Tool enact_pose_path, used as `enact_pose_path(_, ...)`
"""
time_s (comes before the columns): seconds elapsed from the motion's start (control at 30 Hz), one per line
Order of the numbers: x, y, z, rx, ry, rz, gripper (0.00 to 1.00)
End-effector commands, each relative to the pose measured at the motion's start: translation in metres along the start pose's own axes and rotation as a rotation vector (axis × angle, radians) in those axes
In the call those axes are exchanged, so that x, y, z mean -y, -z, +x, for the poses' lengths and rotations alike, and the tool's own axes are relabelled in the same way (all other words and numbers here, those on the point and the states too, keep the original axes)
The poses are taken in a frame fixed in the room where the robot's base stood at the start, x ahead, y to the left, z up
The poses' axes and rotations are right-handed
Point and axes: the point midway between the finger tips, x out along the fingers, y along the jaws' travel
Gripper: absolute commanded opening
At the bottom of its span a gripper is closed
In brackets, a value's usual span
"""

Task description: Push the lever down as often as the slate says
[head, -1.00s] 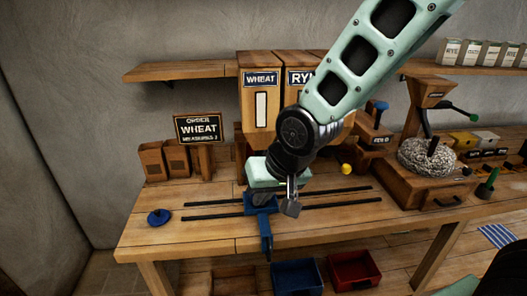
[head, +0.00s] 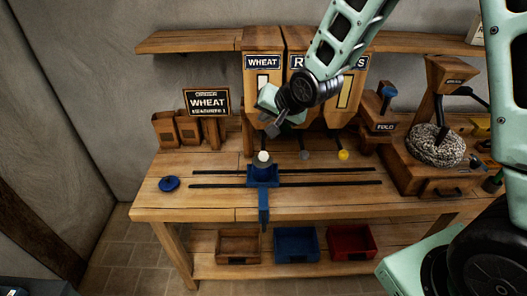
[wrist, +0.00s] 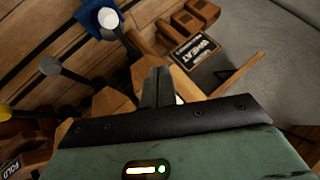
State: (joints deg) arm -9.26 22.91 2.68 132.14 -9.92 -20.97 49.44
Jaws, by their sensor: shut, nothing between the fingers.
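The slate (head: 207,103) at the left of the bench reads ORDER WHEAT; its small lower line seems to say MEASURES 2, but the digit is hard to read. It shows in the wrist view too (wrist: 194,52). The WHEAT bin (head: 262,83) stands at the back. Below it is a white-knobbed lever (head: 263,157), in the wrist view at upper left (wrist: 108,18). A blue carriage (head: 263,178) sits under that knob on dark rails. My gripper (head: 271,130) is shut and empty, raised in front of the bins, above and apart from the white knob.
A grey knob (head: 304,155) and a yellow knob (head: 343,154) stand right of the white one. A blue disc (head: 169,183) lies at the bench's left. A mill with a round stone (head: 434,146) is at right. Brown, blue and red trays are below. The bench front is mostly clear.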

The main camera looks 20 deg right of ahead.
Motion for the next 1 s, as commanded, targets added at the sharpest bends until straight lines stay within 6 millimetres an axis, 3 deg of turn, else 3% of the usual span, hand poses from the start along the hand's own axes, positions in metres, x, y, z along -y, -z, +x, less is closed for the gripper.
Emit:
enact_pose_path(0.27, -0.01, -0.011, 0.013, 0.001, -0.001, -0.001, 0.0)
enact_pose_path(0.7, -0.04, -0.04, 0.055, 0.001, -0.001, -0.001, 0.0)
enact_pose_path(1.0, -0.045, -0.045, 0.061, 0.001, 0.0, -0.001, 0.0)
